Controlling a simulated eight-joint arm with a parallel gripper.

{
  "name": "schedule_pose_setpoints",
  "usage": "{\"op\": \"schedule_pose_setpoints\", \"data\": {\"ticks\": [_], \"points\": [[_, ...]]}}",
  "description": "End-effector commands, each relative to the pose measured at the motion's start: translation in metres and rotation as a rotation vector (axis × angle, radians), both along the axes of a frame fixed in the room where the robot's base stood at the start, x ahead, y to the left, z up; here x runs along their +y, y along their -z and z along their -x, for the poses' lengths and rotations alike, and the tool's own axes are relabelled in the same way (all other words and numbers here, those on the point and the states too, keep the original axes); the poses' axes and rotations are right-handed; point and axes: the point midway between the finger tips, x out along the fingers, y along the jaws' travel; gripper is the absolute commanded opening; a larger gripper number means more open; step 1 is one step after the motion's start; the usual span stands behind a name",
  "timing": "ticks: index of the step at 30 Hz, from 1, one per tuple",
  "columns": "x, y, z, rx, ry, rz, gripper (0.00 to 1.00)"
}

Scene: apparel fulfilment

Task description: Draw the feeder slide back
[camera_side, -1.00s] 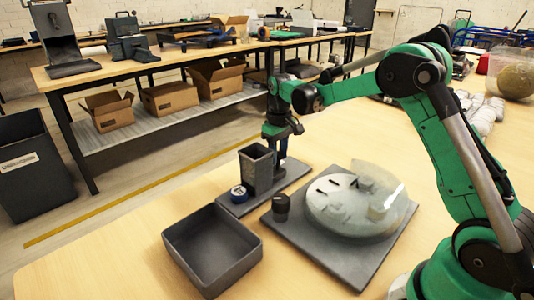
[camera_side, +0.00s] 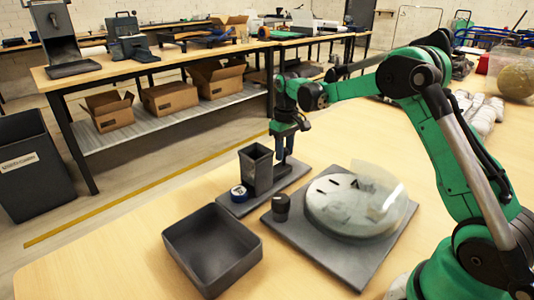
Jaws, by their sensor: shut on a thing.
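The feeder is a grey upright hopper (camera_side: 256,170) on a flat grey base (camera_side: 291,178), left of centre. My gripper (camera_side: 285,158) points down just behind and right of the hopper. It is shut on what seems to be the feeder slide's handle, low over the base. The slide itself is mostly hidden by the hopper and the gripper.
An empty grey tray (camera_side: 176,255) stands in front of the feeder. To the right, a pale round dial (camera_side: 340,212) with dark slots and a clear cover sits on a grey plate (camera_side: 345,269) beside a dark knob (camera_side: 281,207). The table's front left is clear.

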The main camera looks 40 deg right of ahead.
Motion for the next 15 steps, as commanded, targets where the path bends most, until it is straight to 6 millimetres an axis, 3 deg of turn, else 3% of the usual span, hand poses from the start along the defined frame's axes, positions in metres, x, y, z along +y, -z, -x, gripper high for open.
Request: {"op": "schedule_pose_setpoints", "data": {"ticks": [15], "points": [[-0.027,0.0,0.0,0.0,0.002,0.0,0.0]]}}
